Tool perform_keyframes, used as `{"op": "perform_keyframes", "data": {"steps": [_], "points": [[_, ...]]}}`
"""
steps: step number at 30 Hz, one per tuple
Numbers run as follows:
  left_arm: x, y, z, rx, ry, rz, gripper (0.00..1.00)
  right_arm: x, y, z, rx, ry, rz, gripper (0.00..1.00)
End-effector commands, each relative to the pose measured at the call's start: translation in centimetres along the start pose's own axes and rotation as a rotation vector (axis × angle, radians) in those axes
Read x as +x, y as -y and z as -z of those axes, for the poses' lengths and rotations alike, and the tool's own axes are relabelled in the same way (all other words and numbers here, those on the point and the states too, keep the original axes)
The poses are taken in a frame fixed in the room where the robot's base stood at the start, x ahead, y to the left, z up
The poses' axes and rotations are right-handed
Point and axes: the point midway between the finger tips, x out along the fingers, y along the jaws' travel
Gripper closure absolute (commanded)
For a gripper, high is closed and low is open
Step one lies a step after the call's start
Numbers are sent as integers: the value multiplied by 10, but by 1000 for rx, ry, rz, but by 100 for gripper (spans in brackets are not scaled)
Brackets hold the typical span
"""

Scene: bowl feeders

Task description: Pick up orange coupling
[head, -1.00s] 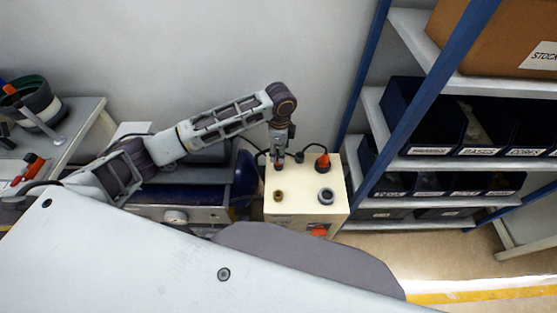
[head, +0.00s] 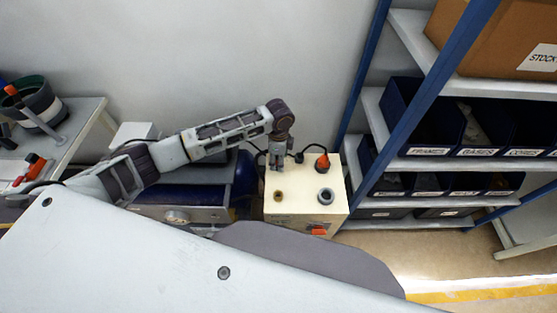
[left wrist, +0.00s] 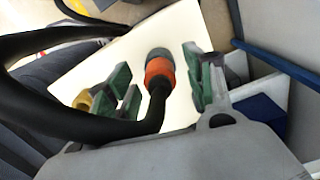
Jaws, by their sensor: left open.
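The orange coupling (head: 322,162) stands at the back right of the cream box's top, with a black hose on it. In the left wrist view the coupling (left wrist: 160,70) has a grey ring at its far end and shows between my green finger pads. My left gripper (head: 278,166) points down over the back left of the box, left of the coupling in the head view. In the left wrist view its fingers (left wrist: 160,83) are spread, with no contact visible. My right gripper is out of view.
The cream box (head: 302,203) also bears a brass fitting (head: 278,195) and a grey fitting (head: 325,196) on top, and a red knob (head: 319,231) in front. A dark blue cylinder (head: 244,178) lies left of it. A blue-framed shelf (head: 416,76) with bins stands at right.

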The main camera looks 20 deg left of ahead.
Motion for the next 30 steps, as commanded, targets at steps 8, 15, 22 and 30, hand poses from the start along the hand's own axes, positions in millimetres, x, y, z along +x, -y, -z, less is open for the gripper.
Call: {"op": "perform_keyframes", "data": {"steps": [8, 15, 22, 30], "points": [[2, 0, 0, 0, 0, 1, 47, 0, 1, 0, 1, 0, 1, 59], [2, 0, 0, -1, 0, 1, 47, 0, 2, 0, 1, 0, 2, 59], [2, 0, 0, -1, 0, 1, 77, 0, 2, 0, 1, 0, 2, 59], [2, 0, 0, -1, 0, 1, 100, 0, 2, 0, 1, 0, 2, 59]]}}
